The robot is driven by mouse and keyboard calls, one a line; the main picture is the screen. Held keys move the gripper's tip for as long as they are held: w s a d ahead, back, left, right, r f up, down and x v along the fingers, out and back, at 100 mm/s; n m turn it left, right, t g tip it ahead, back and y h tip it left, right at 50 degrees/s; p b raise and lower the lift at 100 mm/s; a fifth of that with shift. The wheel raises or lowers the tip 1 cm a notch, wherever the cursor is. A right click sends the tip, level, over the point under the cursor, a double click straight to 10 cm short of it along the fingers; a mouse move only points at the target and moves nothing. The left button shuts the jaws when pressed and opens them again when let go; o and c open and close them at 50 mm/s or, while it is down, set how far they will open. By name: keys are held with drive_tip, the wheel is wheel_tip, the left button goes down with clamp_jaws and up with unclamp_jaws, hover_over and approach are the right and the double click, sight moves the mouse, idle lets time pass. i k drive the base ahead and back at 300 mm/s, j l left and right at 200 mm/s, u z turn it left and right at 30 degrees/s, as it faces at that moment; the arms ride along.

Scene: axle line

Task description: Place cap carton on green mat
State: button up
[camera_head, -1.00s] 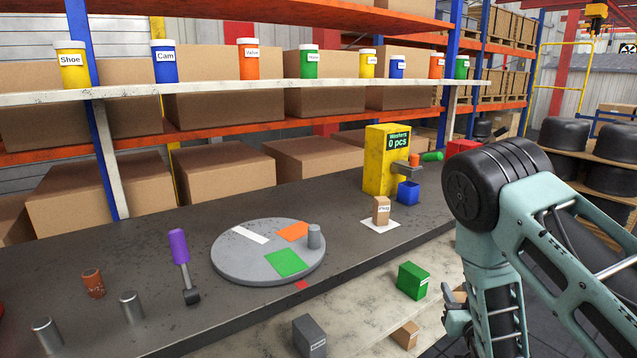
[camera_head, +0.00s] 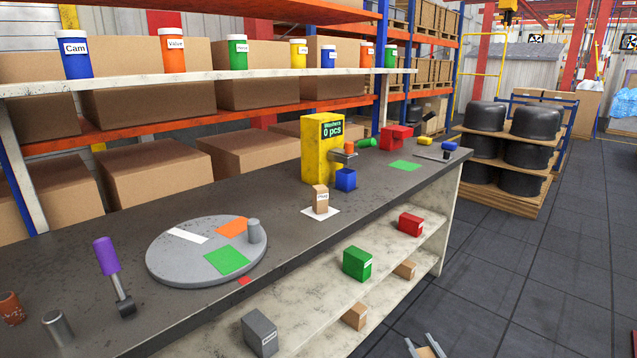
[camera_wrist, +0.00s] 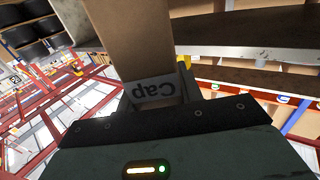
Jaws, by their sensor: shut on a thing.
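The cap carton is a brown box with a white "Cap" label. It fills the upper middle of the wrist view (camera_wrist: 132,40), between the jaws of my gripper. In the head view, my gripper (camera_head: 425,346) shows only its tips at the bottom edge, in front of the bench and low. They are shut on the carton (camera_head: 427,353), of which only a small part shows. A flat green mat (camera_head: 405,165) lies bare at the far right part of the bench top. My gripper is well away from it.
The dark bench (camera_head: 290,245) holds a grey turntable (camera_head: 165,262) with white, orange and green patches, a yellow washer dispenser (camera_head: 317,155), a blue bin (camera_head: 346,179), and a small carton on a white mat (camera_head: 308,211). A red box (camera_head: 396,137) stands behind the green mat. Boxes sit on the lower shelf.

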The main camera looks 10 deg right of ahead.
sight(405, 166)
drive_tip(key=i+l, duration=0.7)
drive_tip(key=l, duration=0.2)
